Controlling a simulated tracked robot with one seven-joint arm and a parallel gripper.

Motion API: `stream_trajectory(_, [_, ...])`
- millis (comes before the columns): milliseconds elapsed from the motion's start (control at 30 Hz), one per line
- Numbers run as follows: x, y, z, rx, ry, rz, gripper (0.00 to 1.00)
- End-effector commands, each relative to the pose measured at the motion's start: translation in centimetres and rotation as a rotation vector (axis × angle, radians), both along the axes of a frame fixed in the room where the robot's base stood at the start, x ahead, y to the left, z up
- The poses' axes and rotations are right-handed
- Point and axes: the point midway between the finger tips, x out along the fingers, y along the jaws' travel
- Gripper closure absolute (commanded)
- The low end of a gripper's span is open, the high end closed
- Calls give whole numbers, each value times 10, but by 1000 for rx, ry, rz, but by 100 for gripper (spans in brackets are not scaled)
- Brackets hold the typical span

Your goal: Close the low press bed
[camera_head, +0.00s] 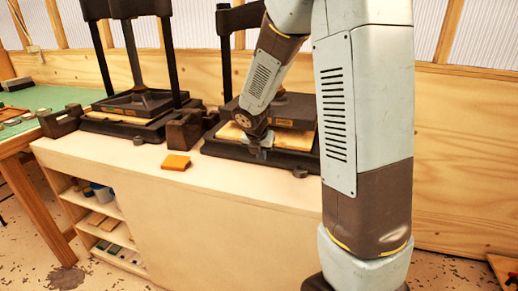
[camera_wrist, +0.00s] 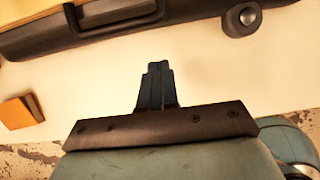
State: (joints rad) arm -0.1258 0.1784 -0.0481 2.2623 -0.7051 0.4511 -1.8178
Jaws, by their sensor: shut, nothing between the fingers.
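Two dark presses stand on the pale bench. The right press (camera_head: 300,109) has a dark upper plate above a light wooden bed board (camera_head: 232,133), with a gap between them. The left press (camera_head: 140,102) also has a light board under its plate. I cannot tell from the pictures which is the low one. My gripper (camera_head: 262,155) is shut and empty at the front edge of the right press. In the wrist view its closed fingers (camera_wrist: 158,68) point at the press's dark front edge, with a dark handle (camera_wrist: 118,14) ahead and slightly left. I cannot tell whether they touch it.
A small orange block (camera_head: 176,162) lies on the bench (camera_head: 110,158), left of my gripper. A dark round knob (camera_wrist: 242,18) sits at the right press's front. Dark blocks (camera_head: 185,127) stand between the presses. Shelves (camera_head: 100,215) are below; a green-topped table (camera_head: 45,97) is left.

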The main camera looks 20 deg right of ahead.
Motion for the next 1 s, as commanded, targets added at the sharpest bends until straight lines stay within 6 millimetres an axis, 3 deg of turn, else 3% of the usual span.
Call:
stream_trajectory(233, [23, -18, 8, 0, -5, -4, 100])
stream_trajectory(767, [28, -21, 9, 0, -4, -3, 100])
stream_trajectory(1000, [44, -33, 10, 1, -4, -4, 100])
